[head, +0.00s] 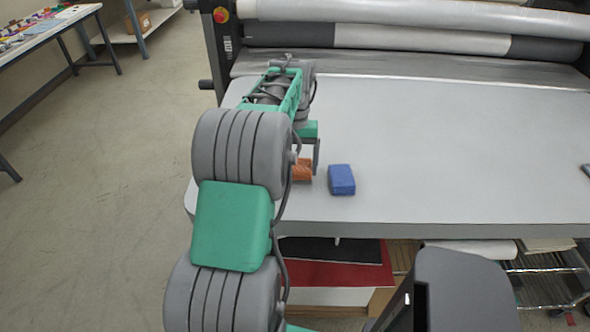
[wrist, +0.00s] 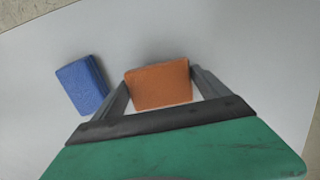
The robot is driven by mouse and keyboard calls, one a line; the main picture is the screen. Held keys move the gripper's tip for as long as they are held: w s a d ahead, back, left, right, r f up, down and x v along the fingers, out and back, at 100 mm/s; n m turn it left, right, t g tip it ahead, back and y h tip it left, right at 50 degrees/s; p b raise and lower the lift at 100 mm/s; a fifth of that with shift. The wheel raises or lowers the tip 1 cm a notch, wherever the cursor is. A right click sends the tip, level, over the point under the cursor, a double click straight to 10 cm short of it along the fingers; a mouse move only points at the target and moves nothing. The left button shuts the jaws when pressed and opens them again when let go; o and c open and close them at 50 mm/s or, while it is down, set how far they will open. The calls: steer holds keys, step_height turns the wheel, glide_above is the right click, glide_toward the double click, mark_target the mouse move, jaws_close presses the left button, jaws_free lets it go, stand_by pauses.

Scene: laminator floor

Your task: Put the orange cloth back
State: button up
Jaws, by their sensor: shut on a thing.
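The orange cloth (head: 302,170) is a small folded block near the front left of the laminator's grey table (head: 440,150). In the wrist view the orange cloth (wrist: 160,85) sits between my two fingers. My gripper (wrist: 160,82) is shut on it, one finger at each side. In the head view my arm hides part of the cloth and most of my gripper (head: 308,165). I cannot tell whether the cloth touches the table or is slightly above it.
A blue folded cloth or block (head: 341,180) lies just right of the orange one; it also shows in the wrist view (wrist: 82,86). Laminator rollers (head: 410,38) run along the back. A side table (head: 50,30) with small items stands at the far left.

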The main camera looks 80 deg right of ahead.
steer(key=shift+f, duration=0.7)
steer(key=shift+f, duration=0.2)
steer(key=o, duration=1.1)
steer(key=shift+o, duration=0.2)
